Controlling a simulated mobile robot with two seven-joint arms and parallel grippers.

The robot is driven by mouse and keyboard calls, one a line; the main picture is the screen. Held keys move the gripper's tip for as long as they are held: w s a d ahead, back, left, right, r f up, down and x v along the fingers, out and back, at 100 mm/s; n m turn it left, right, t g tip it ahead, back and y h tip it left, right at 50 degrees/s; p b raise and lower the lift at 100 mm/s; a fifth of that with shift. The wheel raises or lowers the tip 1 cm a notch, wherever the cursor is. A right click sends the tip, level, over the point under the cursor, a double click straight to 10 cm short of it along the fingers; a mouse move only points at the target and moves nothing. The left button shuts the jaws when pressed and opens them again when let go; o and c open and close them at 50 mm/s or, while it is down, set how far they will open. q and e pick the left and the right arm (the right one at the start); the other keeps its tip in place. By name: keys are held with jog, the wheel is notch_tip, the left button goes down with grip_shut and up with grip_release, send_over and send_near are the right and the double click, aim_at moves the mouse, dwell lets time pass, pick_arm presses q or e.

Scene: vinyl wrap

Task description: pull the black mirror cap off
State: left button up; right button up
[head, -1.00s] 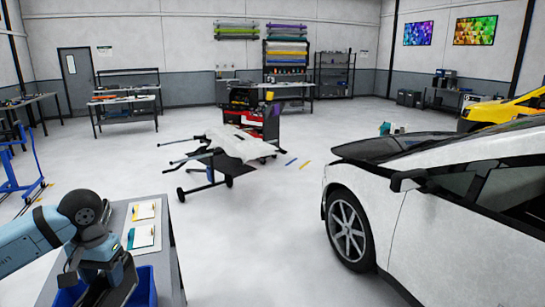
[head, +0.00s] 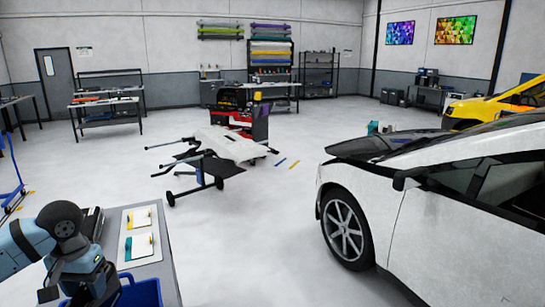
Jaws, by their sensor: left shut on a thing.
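The white car (head: 440,205) stands on the right with its dark side mirror (head: 408,179) on the near front door. I cannot tell at this size whether a cap sits on it. My left gripper (head: 88,284) is at the lower left, far from the mirror, over the blue bin (head: 140,292). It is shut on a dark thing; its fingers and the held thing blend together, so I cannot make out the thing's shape. My right gripper is out of view.
A grey table (head: 160,268) beside the bin holds two boards with papers, a white one (head: 140,247) nearest. A wheeled stand (head: 200,180) with a white panel is mid-floor. Open floor (head: 250,250) lies between table and car.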

pick_arm(q)
jog(key=shift+f+b, duration=0.5)
jog(key=shift+f, duration=1.6)
jog(key=o, duration=1.1)
jog(key=shift+r, duration=0.1)
notch_tip(320, 180, up, 14)
jog(key=shift+f+b, duration=0.15)
jog(key=shift+b, duration=0.85)
